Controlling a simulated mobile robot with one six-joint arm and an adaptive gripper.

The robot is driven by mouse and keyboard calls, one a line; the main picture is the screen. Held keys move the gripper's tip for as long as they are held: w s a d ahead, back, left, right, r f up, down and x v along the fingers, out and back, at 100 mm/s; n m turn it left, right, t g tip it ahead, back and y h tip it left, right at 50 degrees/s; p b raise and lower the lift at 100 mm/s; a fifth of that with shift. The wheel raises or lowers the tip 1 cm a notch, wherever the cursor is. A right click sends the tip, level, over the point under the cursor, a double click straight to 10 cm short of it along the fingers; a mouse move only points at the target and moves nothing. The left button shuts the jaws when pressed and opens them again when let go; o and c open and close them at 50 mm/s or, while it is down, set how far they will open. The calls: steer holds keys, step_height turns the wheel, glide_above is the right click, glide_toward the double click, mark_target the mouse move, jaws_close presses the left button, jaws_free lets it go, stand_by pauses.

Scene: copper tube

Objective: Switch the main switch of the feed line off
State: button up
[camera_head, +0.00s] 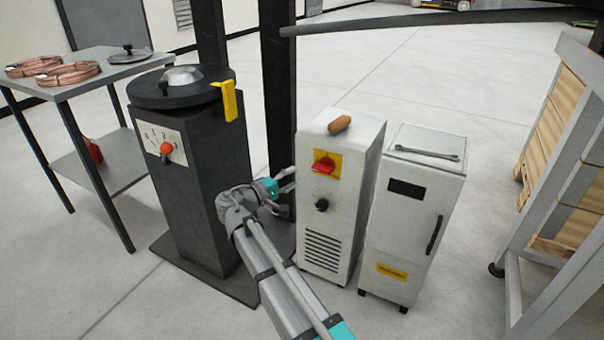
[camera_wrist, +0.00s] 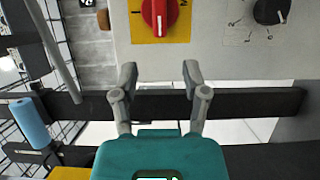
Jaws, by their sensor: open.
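A red rotary switch (camera_head: 324,165) sits on a yellow plate (camera_head: 335,158) on the front of a white cabinet (camera_head: 353,195). In the wrist view the red switch handle (camera_wrist: 154,17) is at the top edge, partly cut off, and points up and down in the picture. Marks beside it are only partly readable. My gripper (camera_head: 289,178) is beside the cabinet's left edge in the head view. In the wrist view my gripper (camera_wrist: 160,74) is open and empty, its fingers below the yellow plate and apart from the switch.
A black knob with a scale (camera_wrist: 271,10) is right of the switch in the wrist view. A dark pedestal (camera_head: 195,190) with an orange knob (camera_head: 166,148) stands left of my arm. A second cabinet (camera_head: 412,220) stands right. A brown object (camera_head: 340,124) lies on the white cabinet.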

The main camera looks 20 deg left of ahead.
steer(key=shift+v, duration=1.4)
steer(key=w+d+f+m+g+p, duration=0.2)
steer(key=d+g, duration=0.1)
steer(key=d, duration=0.7)
steer(key=w+d+f+m+g+p, duration=0.1)
steer(key=d+f+m+g+p, duration=0.15)
steer(key=d, duration=0.75)
steer(key=w+d+f+m+g+p, duration=0.15)
steer(key=d+g, duration=0.25)
steer(key=d, duration=0.5)
steer(key=s+d+m+g+y+p, duration=0.35)
steer(key=s+d, duration=0.25)
steer(key=d, duration=0.5)
steer(key=s+d+m+g+y+p, duration=0.3)
steer(key=s+d+y+p, duration=0.15)
steer(key=d, duration=0.65)
step_height(320, 180, up, 39)
steer(key=p, duration=3.7)
steer(key=shift+s+p, duration=0.35)
steer(key=shift+s, duration=0.05)
